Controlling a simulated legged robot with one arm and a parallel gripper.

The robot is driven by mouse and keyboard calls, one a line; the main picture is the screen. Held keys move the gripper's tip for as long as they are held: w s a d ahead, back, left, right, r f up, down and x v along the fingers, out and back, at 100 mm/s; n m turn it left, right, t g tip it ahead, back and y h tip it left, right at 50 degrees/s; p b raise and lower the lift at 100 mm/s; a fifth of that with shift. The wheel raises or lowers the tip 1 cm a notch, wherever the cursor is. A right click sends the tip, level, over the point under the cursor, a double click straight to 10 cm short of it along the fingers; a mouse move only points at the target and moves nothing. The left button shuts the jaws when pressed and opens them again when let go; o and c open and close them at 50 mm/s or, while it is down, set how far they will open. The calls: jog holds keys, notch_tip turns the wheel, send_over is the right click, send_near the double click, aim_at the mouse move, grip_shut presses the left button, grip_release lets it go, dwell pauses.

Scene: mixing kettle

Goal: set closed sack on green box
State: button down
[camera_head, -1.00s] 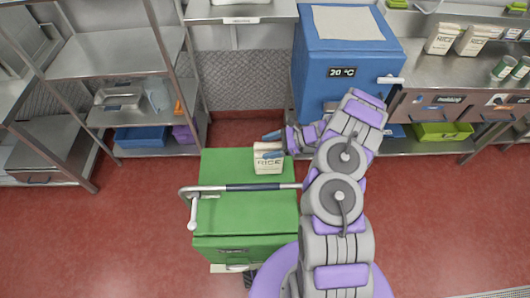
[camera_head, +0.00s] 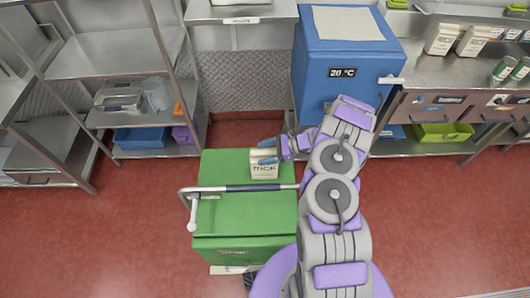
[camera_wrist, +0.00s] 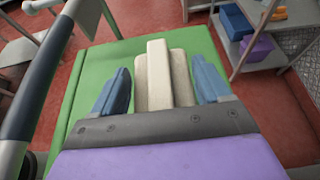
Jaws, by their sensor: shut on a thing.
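The closed sack is a cream rice bag (camera_head: 264,170) with "RICE" print. It is at the far right part of the green box's top in the head view. The green box (camera_head: 235,219) has a flat lid and a handle rail across it. My gripper (camera_head: 268,151) is shut on the sack, with its blue fingers on either side. In the wrist view, the sack (camera_wrist: 167,75) is between the fingers, above the green lid (camera_wrist: 97,67). I cannot tell whether its bottom touches the lid.
The handle rail (camera_head: 245,188) crosses above the box's lid. A blue box (camera_head: 347,60) marked 20 °C stands behind my arm. Metal shelves (camera_head: 115,50) stand at left. More rice bags (camera_head: 442,39) stand on the right counter. The lid's left part is clear.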

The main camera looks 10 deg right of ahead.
grip_release()
